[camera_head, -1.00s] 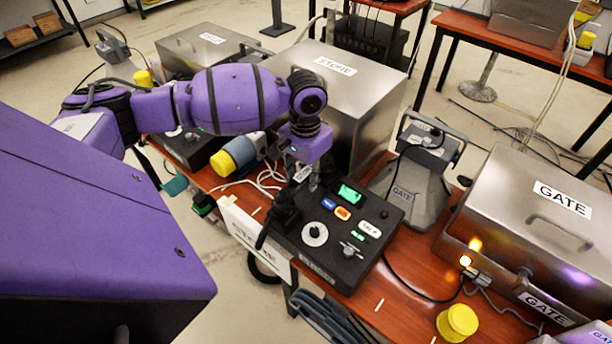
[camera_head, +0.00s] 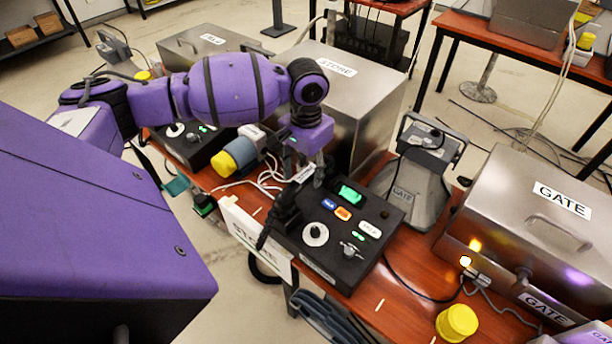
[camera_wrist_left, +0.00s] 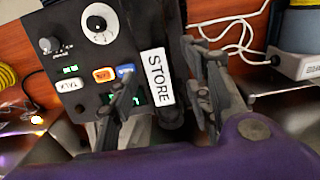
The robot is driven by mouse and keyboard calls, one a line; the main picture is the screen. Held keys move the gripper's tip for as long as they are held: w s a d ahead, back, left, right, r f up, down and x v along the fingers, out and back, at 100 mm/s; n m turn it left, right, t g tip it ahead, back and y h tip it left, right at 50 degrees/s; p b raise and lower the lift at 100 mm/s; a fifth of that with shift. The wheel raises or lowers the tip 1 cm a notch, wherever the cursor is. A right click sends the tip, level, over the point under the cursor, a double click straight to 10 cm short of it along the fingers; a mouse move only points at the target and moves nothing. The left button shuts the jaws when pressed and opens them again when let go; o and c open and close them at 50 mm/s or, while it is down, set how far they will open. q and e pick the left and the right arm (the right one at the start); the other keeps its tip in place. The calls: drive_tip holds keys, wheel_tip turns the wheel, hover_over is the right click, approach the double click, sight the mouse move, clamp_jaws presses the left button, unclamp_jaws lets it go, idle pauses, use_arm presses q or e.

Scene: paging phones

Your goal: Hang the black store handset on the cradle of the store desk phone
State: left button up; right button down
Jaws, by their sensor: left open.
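The black store handset, with a white STORE label (camera_head: 304,174), lies along the left side of the black store desk phone (camera_head: 330,258), where its cradle appears to be. How fully it is seated, I cannot tell. In the left wrist view the handset's label (camera_wrist_left: 157,77) is upright beside the phone's buttons and dial (camera_wrist_left: 100,22). My left gripper (camera_head: 303,186) is above the handset, pointing down. Its two dark fingers are apart, one on each side of the handset in the left wrist view (camera_wrist_left: 165,75). Its fingers partly hide the handset in the head view. My right gripper is out of view.
A steel STORE box (camera_head: 365,110) stands behind the phone. A grey GATE horn (camera_head: 420,165) and a steel GATE box (camera_head: 530,220) are to the right. A yellow-capped cylinder (camera_head: 238,155) and white cables lie left of the gripper. A yellow cap (camera_head: 457,322) sits front right.

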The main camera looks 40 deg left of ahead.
sight(306, 174)
use_arm(q)
wheel_tip(306, 174, up, 10)
drive_tip(key=shift+f+p, duration=0.2)
drive_tip(key=shift+p, duration=0.15)
drive_tip(key=shift+s+f, duration=0.1)
idle(0.3)
